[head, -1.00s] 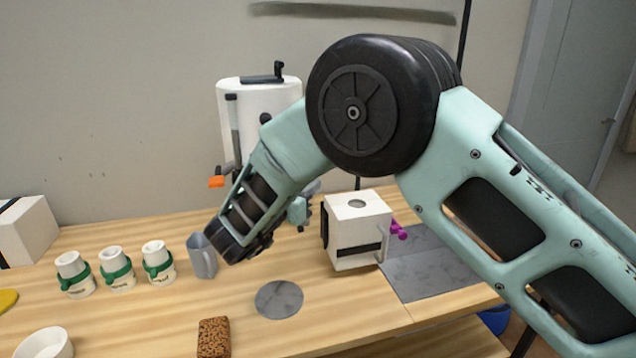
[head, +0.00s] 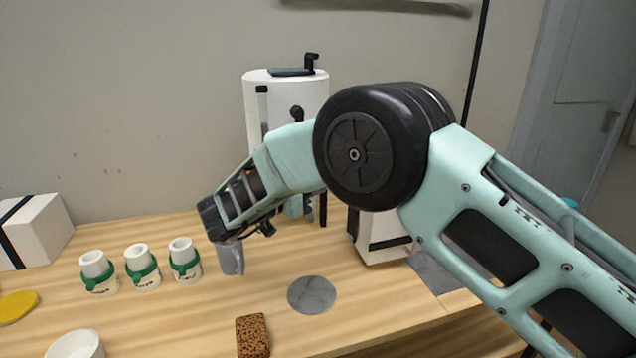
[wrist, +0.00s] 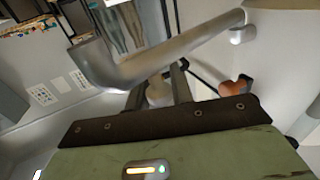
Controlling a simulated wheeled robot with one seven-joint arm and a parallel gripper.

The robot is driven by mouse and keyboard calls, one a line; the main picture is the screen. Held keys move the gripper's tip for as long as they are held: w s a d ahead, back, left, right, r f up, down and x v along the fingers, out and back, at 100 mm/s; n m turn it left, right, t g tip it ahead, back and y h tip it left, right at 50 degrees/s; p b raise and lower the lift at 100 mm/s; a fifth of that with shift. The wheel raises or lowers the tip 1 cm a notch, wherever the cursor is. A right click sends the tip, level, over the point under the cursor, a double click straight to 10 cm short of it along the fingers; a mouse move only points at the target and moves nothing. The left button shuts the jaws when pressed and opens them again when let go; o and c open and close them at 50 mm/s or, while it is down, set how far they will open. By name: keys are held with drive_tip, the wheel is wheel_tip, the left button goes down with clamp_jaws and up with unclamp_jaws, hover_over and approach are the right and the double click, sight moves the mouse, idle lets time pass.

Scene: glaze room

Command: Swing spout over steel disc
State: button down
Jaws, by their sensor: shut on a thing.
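The spout (wrist: 170,48) is a grey bent metal tube that crosses the upper wrist view, running from a pale body at the upper right to a downturned end at the left. My gripper (wrist: 158,80) is shut on it, with the tube across the fingers. The steel disc (head: 311,295) lies flat on the table, to the right of and nearer than my gripper.
A brown speckled block (head: 252,335) is in front. A white box (head: 383,240) stands behind my arm. An orange part (wrist: 235,86) shows beside the spout.

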drive_tip(key=shift+a+r, duration=0.1)
drive_tip(key=shift+r, duration=0.05)
drive_tip(key=c, duration=1.3)
unclamp_jaws()
drive_tip(key=shift+o, duration=0.2)
drive_tip(key=shift+a, duration=0.1)
drive_tip(key=shift+s+a, duration=0.2)
drive_tip(key=shift+a, duration=0.1)
drive_tip(key=b+v, duration=0.3)
drive_tip(key=v, duration=1.3)
drive_tip(key=shift+s+a, duration=0.15)
drive_tip(key=shift+a, duration=0.05)
